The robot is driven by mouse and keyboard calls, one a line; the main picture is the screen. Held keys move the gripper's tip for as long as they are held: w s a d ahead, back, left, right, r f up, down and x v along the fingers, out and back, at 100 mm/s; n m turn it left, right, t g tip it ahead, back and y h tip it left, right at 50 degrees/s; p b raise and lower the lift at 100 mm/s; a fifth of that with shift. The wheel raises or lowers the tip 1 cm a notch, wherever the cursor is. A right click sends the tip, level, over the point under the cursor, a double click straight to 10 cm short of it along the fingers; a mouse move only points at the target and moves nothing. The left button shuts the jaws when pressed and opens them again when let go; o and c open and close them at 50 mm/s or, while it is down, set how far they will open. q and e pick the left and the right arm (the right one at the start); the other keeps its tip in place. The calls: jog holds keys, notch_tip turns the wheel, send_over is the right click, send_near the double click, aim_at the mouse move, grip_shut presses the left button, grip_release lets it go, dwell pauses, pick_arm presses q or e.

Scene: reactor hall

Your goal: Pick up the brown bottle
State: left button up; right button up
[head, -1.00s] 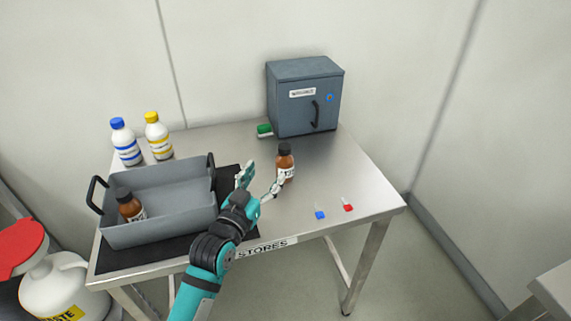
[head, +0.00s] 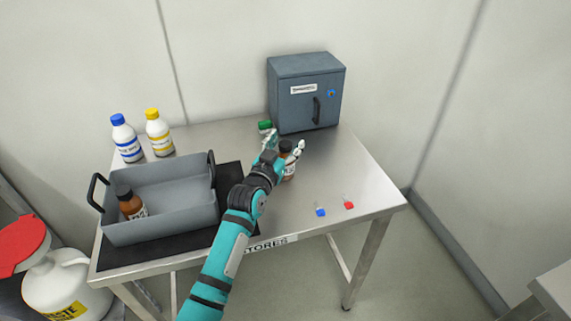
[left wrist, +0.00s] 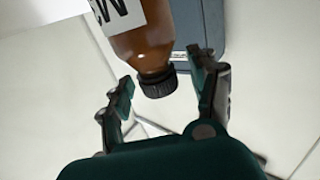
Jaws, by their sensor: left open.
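A brown bottle (head: 290,171) with a dark cap and white label stands on the steel table, partly hidden behind my left gripper (head: 285,143). In the left wrist view the bottle (left wrist: 146,40) shows large, with its black cap between the two fingers of the gripper (left wrist: 162,75). The fingers are open, with gaps to the cap; I see no grip. A second brown bottle (head: 131,204) leans inside the grey tray at the left. My right gripper is not in view.
The grey tray (head: 165,229) with black handles sits on a dark mat. White bottles with blue (head: 127,141) and yellow (head: 159,135) caps stand behind it. A grey cabinet (head: 306,95) and a green-capped item (head: 265,126) are at the back. Blue (head: 320,212) and red (head: 349,204) pieces lie right.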

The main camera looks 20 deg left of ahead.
pick_arm(q)
jog(key=shift+c, duration=0.2)
grip_shut()
dwell(0.7)
